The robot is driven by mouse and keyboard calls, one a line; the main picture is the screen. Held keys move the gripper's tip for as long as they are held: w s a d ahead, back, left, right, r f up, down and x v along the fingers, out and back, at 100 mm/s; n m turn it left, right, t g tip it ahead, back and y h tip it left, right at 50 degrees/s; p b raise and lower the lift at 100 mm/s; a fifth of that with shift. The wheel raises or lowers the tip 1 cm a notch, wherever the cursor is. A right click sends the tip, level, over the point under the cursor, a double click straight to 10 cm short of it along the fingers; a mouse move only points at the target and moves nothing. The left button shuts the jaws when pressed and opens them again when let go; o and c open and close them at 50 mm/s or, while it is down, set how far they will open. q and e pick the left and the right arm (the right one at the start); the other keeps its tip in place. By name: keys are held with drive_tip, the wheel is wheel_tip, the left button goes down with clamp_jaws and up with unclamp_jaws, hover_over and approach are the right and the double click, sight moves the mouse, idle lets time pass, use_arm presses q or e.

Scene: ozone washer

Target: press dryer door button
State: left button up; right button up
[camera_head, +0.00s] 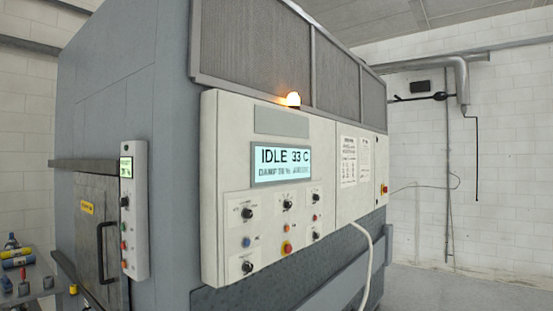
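A large grey machine (130,75) fills the middle of the head view. On its left face is a door (88,222) with a dark vertical handle (103,250) and a yellow label. The door looks shut. Beside it a narrow light-grey control strip (134,190) carries a small green display, a black knob and several small buttons, among them a green one (124,228) and a red one (124,246). I cannot tell which button is the dryer door button. Neither of my grippers is in view.
A wide control panel (222,155) with an "IDLE 33 C" display (281,164), knobs and buttons faces right. An orange lamp (293,99) glows above it. A pale hose (368,265) hangs at right. A bench (30,293) with tools stands at lower left. Floor at right is clear.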

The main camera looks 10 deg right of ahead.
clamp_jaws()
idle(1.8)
